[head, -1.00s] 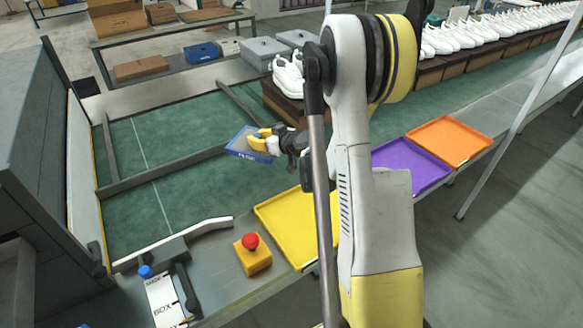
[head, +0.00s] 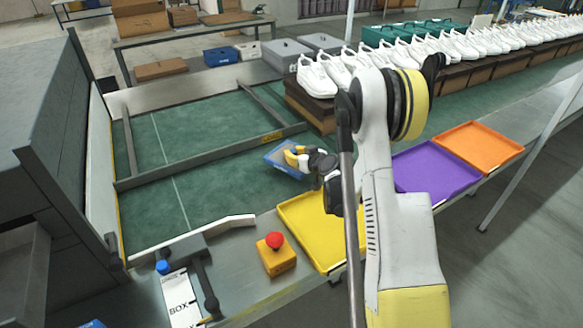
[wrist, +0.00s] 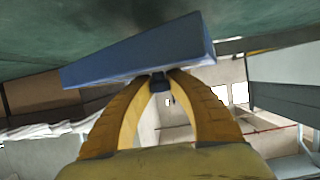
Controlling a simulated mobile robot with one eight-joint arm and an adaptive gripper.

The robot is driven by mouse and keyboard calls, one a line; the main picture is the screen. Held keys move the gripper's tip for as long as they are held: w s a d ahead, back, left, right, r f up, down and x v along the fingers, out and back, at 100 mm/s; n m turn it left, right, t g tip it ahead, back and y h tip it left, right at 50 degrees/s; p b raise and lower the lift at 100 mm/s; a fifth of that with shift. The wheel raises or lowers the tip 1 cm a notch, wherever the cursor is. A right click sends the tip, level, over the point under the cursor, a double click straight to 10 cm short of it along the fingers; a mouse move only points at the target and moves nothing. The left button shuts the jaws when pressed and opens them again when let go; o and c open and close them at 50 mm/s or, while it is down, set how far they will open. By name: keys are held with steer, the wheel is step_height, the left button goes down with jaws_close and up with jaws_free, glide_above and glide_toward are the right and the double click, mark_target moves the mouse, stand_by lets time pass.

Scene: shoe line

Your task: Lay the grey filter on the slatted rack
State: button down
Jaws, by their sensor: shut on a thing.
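My gripper (head: 299,160), with yellow fingers, is shut on a blue box-like thing (head: 284,165) in the head view. It is tilted, above the green belt, behind the yellow tray; whether it touches the belt cannot be told. In the wrist view the two curved yellow fingers (wrist: 163,82) meet at the edge of this blue slab (wrist: 140,48), with the green surface beyond it. I cannot make out a grey filter or a slatted rack for certain in either view.
The yellow tray (head: 298,208), purple tray (head: 437,168) and orange tray (head: 482,143) line the near edge. A red button on a yellow box (head: 278,260) stands left of them. White shoes (head: 318,78) stand on brown boxes behind. A dark bar frame (head: 205,160) crosses the belt.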

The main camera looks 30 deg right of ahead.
steer(key=shift+w+a+f, duration=0.2)
steer(key=shift+a, duration=0.05)
steer(key=shift+f, duration=0.25)
steer(key=shift+f+b, duration=1.1)
steer(key=shift+f, duration=0.6)
steer(key=shift+f, duration=0.15)
steer(key=c, duration=1.3)
jaws_free()
steer(key=shift+c, duration=0.2)
